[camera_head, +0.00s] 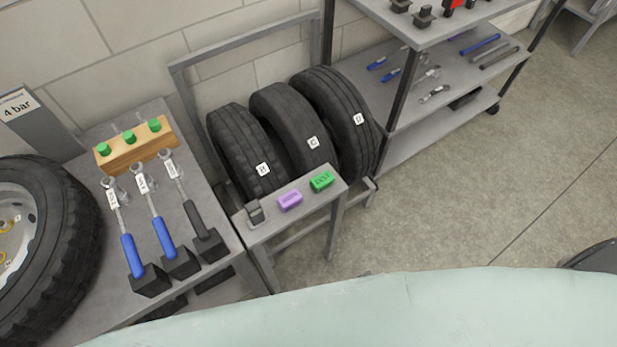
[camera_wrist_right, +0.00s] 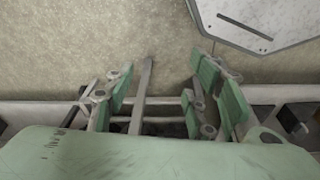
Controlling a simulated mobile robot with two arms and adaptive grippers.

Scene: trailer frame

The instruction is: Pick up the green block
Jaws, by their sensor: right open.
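The green block (camera_head: 321,181) lies on a small grey metal stand (camera_head: 262,236), near its right end. A purple block (camera_head: 290,200) lies just left of it on the same stand. In the right wrist view my right gripper (camera_wrist_right: 165,82) is open, with its green-padded fingers spread and nothing between them. Bare floor shows beyond the fingers there, and neither block is in that view. My right gripper does not show in the head view, so its distance from the green block cannot be told. My left gripper is in neither view.
A small dark holder (camera_head: 254,212) stands on the stand's left end. Several tyres (camera_head: 305,135) stand in a rack behind. A workbench (camera_head: 90,320) with torque wrenches (camera_head: 160,225) is at left; a tool shelf (camera_head: 430,100) is behind right. The floor (camera_head: 480,200) at right is mostly clear.

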